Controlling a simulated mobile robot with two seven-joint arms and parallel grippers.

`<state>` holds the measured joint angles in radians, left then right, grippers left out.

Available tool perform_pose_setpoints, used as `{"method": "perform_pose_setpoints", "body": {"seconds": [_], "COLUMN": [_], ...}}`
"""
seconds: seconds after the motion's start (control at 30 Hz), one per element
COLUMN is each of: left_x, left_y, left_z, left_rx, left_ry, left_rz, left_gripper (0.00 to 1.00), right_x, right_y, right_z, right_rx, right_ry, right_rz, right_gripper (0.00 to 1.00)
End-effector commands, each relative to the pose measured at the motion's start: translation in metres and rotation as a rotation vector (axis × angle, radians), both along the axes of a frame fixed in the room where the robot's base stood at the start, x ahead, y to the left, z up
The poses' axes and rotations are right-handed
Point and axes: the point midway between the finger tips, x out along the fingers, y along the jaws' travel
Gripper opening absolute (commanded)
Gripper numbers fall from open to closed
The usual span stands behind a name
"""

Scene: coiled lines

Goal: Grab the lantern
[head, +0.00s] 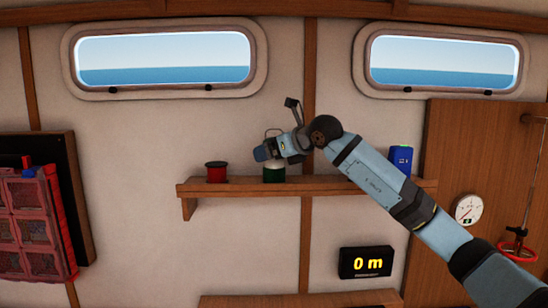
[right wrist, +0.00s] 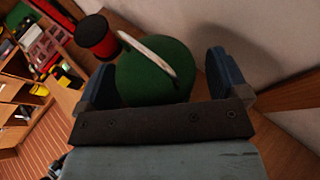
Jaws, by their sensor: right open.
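The lantern (head: 274,175) stands on the wooden wall shelf, green at the bottom with a pale band above; my right gripper hides part of it in the head view. In the right wrist view it is a rounded green body (right wrist: 150,85) with a pale curved handle (right wrist: 148,50) across it. My right gripper (head: 267,152) is at the lantern's upper part. In the right wrist view its two blue fingers are apart, one on each side of the green body. I cannot tell whether either finger touches it. My left gripper is not in view.
A red spool with a black top (head: 216,172) stands left of the lantern on the shelf (head: 320,187); it shows close by in the right wrist view (right wrist: 96,38). A "0 m" display (head: 366,262) hangs below.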

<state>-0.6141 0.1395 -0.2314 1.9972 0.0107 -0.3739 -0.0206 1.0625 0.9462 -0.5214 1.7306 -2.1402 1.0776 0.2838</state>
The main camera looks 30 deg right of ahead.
Motion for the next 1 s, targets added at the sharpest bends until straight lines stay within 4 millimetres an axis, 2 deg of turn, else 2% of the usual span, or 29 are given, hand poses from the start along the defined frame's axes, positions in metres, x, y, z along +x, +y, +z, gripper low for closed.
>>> {"method": "perform_pose_setpoints", "body": {"seconds": [0.2, 0.47, 0.77, 0.9, 1.0], "left_x": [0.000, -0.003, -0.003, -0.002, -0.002], "left_y": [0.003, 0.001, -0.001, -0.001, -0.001], "left_z": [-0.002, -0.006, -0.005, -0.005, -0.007], "left_rx": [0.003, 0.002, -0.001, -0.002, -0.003], "left_ry": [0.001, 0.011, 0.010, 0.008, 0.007], "left_rz": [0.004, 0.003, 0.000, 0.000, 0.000], "left_gripper": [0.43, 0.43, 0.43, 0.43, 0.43], "right_x": [0.001, 0.001, 0.001, 0.001, 0.001], "right_y": [0.000, 0.000, 0.000, 0.000, 0.001], "right_z": [-0.001, -0.001, 0.002, 0.011, 0.025], "right_rx": [-0.001, 0.000, 0.001, 0.000, 0.001], "right_ry": [-0.001, -0.001, -0.003, -0.005, -0.007], "right_rz": [0.000, 0.000, 0.000, 0.000, 0.001], "right_gripper": [0.93, 0.33, 0.32, 0.32, 0.32]}}
